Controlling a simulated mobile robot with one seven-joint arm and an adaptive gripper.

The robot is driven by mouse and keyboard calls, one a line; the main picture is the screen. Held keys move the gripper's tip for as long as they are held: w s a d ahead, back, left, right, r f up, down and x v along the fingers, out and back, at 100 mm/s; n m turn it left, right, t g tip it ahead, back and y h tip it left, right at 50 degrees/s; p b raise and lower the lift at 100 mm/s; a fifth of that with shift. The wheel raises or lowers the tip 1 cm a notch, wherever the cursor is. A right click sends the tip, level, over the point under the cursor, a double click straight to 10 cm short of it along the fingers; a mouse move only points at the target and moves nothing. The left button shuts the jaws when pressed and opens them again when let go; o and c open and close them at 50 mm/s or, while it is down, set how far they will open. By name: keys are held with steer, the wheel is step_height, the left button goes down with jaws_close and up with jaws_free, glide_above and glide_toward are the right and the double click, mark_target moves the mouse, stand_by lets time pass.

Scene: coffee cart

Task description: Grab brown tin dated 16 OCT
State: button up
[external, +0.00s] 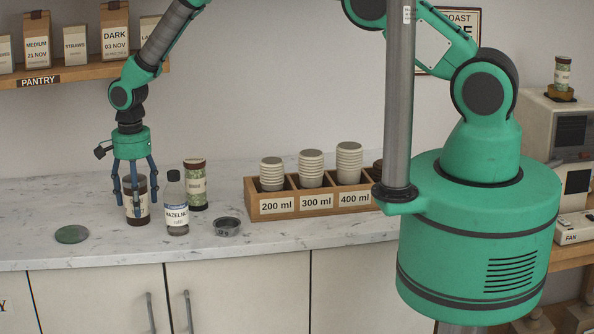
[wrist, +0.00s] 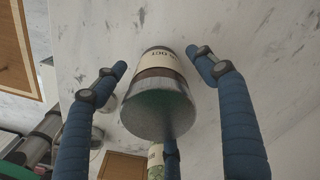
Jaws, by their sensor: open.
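The brown tin (external: 141,208) stands upright on the marble counter, with a pale label around its middle. In the wrist view the tin (wrist: 160,108) shows a greyish-green round top, and its label reads what looks like "OCT"; the day number is not clear. My gripper (external: 134,205) points straight down over the tin, its blue fingers spread around the sides. In the wrist view my gripper (wrist: 158,60) is open, with gaps left and right of the tin. One finger lies below the tin in that picture; I cannot tell whether it touches.
A hazelnut bottle (external: 177,214) and a jar of green contents (external: 196,187) stand close to the right of the tin. A low dark round container (external: 228,227) and a green disc (external: 72,234) lie nearby. A wooden cup rack (external: 264,208) stands further right. A pantry shelf (external: 90,74) hangs above.

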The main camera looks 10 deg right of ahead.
steer(key=shift+f, duration=1.1)
steer(key=c, duration=1.5)
